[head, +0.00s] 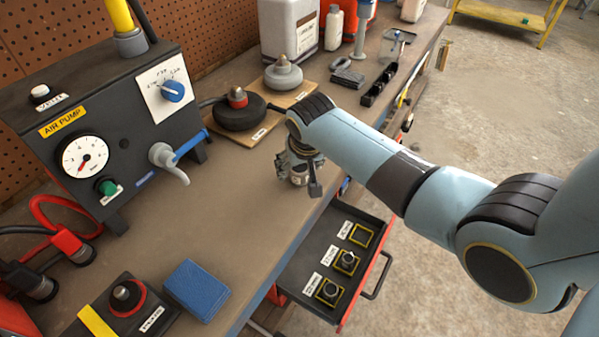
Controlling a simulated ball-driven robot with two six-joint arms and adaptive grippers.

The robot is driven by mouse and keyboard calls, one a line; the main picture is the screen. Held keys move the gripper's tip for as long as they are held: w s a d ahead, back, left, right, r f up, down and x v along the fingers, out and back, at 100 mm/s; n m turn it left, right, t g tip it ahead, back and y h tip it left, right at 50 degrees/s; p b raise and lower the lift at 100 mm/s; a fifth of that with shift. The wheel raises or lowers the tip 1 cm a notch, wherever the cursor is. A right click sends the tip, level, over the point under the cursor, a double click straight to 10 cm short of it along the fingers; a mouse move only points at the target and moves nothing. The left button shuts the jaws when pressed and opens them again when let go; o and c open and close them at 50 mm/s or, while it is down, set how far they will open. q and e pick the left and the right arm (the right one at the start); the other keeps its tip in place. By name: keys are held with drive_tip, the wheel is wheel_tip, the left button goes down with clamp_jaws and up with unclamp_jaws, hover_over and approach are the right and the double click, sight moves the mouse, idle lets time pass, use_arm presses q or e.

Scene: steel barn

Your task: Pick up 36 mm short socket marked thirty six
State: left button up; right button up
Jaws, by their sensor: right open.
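A small metal socket-like cylinder with a pale label (299,179) stands on the bench near its front edge, partly hidden by my gripper; the marking is too small to read. My right gripper (302,184) points down over it, open, with its fingers around or just beside it; I cannot tell whether they touch. Two dark sockets sit in yellow-outlined squares in the open drawer, a middle one (346,261) and a near one (329,291). The far square (362,235) is empty. My left gripper is out of view.
The red-sided drawer (317,250) stands open below the bench edge. An air pump box (120,145) with gauge and hose is at left. A blue box (197,289) lies in front. Weights on a wooden board (283,101) stand behind. The bench (225,215) is clear left of the gripper.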

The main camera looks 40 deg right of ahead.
drive_tip(key=c, duration=1.4)
clamp_jaws()
drive_tip(key=shift+r, duration=0.15)
